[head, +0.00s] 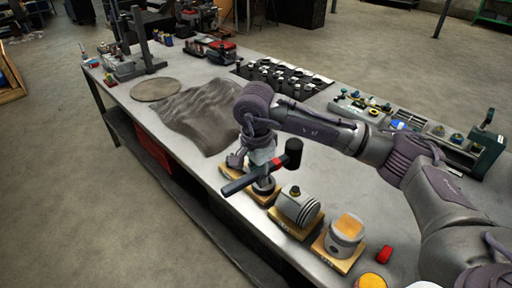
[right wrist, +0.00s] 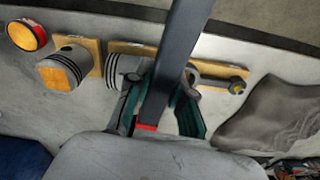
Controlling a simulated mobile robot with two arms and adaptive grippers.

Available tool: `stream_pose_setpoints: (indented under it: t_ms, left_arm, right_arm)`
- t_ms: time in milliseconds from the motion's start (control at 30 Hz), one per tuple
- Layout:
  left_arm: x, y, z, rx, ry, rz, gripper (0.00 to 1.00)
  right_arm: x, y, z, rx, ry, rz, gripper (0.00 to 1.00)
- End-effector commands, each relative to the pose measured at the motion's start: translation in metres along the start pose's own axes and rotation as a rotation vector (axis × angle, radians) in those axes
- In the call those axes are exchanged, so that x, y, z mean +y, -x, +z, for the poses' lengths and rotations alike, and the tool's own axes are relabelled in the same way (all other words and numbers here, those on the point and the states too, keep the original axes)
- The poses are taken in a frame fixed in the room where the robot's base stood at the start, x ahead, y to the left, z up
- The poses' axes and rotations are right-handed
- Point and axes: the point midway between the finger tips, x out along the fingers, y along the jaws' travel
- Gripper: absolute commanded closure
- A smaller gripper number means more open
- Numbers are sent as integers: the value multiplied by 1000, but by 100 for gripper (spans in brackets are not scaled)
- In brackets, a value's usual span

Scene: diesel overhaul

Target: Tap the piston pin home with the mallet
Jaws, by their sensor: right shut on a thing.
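My right gripper (head: 262,176) is shut on the mallet (head: 294,154) by its dark handle, near the red band. The mallet's black head points up and right. In the right wrist view the handle (right wrist: 180,45) runs between the two fingers (right wrist: 158,95). A grey piston (head: 299,208) lies on its side on a wooden block just right of the gripper. It also shows in the right wrist view (right wrist: 118,70). A small dark and brass part on its top may be the piston pin (head: 295,190). The left gripper is out of view.
A second piston with an orange crown (head: 345,232) stands nearer. A red part (head: 384,254) lies beside it. A dark cloth (head: 200,118) and a round disc (head: 156,89) lie farther back. Parts and a tray fill the far edge. The table's front edge is close.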

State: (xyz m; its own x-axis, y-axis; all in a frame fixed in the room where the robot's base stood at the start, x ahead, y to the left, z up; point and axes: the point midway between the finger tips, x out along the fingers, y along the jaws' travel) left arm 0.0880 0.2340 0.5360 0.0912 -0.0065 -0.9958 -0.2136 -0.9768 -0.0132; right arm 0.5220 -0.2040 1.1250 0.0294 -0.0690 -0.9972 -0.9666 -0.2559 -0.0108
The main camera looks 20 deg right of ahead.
Motion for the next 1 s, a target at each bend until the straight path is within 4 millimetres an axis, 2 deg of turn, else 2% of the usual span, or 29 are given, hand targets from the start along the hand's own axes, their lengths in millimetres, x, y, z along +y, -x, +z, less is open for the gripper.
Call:
stream_pose_setpoints:
  t_ms: [33,100,233,367,700,1000]
  left_arm:
    - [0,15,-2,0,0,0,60]
    - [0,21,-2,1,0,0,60]
    - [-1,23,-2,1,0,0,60]
    - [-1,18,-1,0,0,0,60]
    - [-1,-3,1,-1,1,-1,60]
    - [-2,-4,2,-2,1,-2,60]
  right_arm:
    - [-8,14,-4,-3,-110,11,100]
    - [-15,19,-9,0,-240,26,100]
    - [-21,19,-14,2,-370,42,100]
    - [-22,10,-14,4,-396,44,100]
    - [-21,-32,-11,4,-390,44,100]
    - [-21,-35,-10,3,-389,41,100]
